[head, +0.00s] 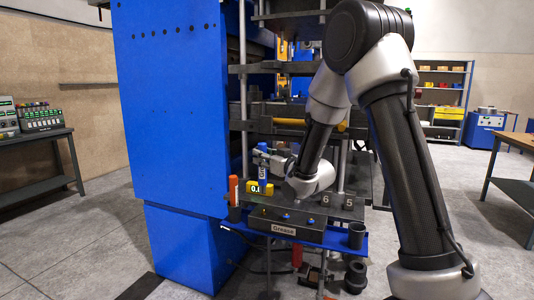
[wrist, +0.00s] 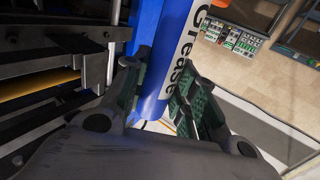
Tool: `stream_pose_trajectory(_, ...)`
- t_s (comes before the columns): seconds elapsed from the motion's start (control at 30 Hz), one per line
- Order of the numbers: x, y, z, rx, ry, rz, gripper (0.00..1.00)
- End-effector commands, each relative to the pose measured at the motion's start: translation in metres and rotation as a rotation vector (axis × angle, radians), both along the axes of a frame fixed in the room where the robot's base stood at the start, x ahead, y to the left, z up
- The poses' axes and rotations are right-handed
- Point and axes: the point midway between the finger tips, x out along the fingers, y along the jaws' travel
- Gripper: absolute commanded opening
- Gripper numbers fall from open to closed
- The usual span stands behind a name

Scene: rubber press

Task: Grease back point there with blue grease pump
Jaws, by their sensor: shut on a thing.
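The blue grease pump (head: 263,174) stands roughly upright above the shelf labelled Grease in the head view. My gripper (head: 266,158) is shut on it. In the wrist view the blue pump (wrist: 158,105), with the word Grease on its white label, lies between the two green-padded fingers of my gripper (wrist: 162,90). The press (head: 170,110) is a large blue frame with dark plates and pale columns, just behind and left of the pump. I cannot make out the back grease point in either view.
The blue Grease shelf (head: 340,242) bears a black cup (head: 356,235). Press columns and plates crowd the space behind. Open floor (head: 450,210) lies at the right.

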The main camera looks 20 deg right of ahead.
Motion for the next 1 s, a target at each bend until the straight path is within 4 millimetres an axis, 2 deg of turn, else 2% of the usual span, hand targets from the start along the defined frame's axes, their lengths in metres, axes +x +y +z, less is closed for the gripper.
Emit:
stream_pose_trajectory(0.53,0.000,0.000,-0.052,0.001,0.000,-0.001,0.04)
stream_pose_trajectory(1.0,0.000,0.000,-0.057,0.001,-0.002,-0.002,0.04)
